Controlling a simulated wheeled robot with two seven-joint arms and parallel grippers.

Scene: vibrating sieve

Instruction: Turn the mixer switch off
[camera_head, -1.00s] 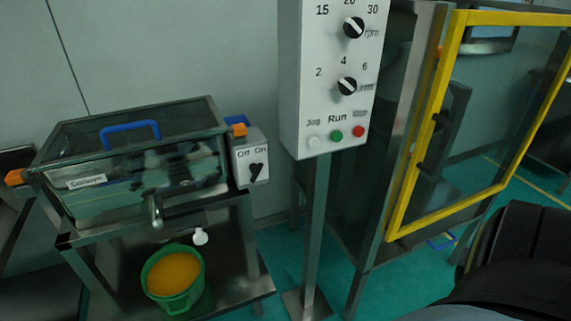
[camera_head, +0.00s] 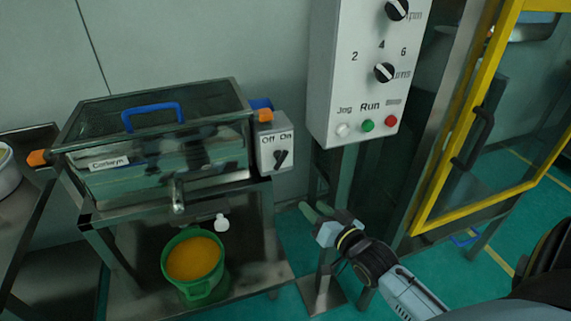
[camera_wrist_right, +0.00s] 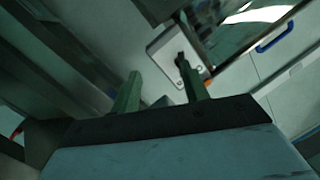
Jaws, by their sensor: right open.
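The mixer (camera_head: 150,140) is a steel box with a lid and a blue handle, on a metal stand at the left of the head view. Its switch box (camera_head: 274,143), marked Off and On, is on its right side. The black switch knob (camera_head: 281,158) is tilted, its upper end toward On. My right gripper (camera_head: 317,210) is open and empty, below and right of the switch box and apart from it. In the right wrist view the switch box (camera_wrist_right: 168,52) shows beyond the open fingers (camera_wrist_right: 163,92). My left gripper is not in view.
A grey control panel (camera_head: 335,80) with knobs and buttons stands on a post right of the switch box. A yellow-framed door (camera_head: 431,180) is further right. A green bucket (camera_head: 206,288) with orange contents sits on the shelf below the mixer.

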